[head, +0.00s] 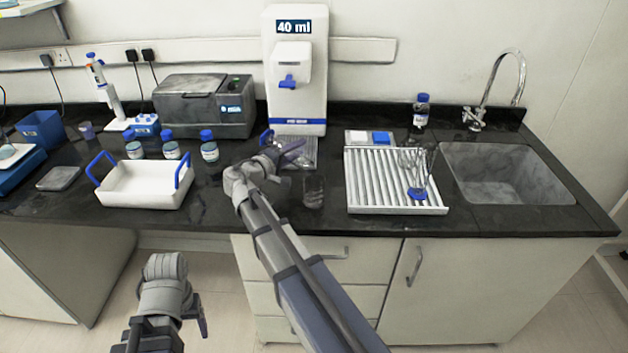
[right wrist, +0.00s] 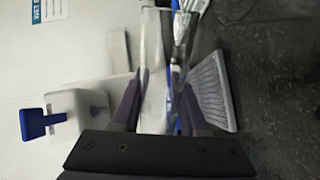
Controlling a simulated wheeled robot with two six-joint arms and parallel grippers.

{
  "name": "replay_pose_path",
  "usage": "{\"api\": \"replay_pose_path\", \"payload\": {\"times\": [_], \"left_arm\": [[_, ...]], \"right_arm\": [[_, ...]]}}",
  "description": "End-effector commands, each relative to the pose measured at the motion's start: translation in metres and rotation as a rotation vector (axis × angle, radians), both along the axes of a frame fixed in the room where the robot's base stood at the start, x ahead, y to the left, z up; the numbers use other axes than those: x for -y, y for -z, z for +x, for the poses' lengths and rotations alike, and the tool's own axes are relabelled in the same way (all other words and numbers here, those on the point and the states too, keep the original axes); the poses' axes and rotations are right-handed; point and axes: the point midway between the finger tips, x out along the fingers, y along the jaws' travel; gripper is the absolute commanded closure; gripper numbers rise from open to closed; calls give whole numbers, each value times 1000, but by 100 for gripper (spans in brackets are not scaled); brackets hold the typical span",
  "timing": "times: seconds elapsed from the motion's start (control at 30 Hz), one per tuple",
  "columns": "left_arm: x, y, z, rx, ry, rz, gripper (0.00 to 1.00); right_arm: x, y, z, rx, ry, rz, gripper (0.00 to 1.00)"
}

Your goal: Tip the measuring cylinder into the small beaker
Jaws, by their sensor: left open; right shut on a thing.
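My right gripper (head: 288,155) is over the counter in front of the dispenser and is shut on a clear vessel, seemingly the measuring cylinder (right wrist: 154,65), which shows between its fingers in the right wrist view (right wrist: 158,112). In the head view my gripper mostly hides it; a small blue-rimmed part (head: 266,137) shows behind the wrist. I cannot tell its tilt or contents. A small clear beaker (head: 314,191) stands on the counter just below and right of that gripper. My left gripper (head: 198,312) is open and empty, low in front of the counter.
A 40 ml dispenser (head: 296,100) stands behind the right gripper. A white draining rack (head: 356,180) holds clear glassware with a blue base (head: 418,193), left of the sink (head: 505,172). A white tray with blue handles (head: 140,188) and several blue-capped bottles (head: 209,150) stand left.

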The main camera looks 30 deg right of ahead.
Motion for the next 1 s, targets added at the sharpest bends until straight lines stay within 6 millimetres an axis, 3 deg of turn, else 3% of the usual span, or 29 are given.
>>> {"api": "replay_pose_path", "payload": {"times": [1.0], "left_arm": [[0,-26,0,0,0,0,28]], "right_arm": [[10,-34,-27,547,1,209,100]]}}
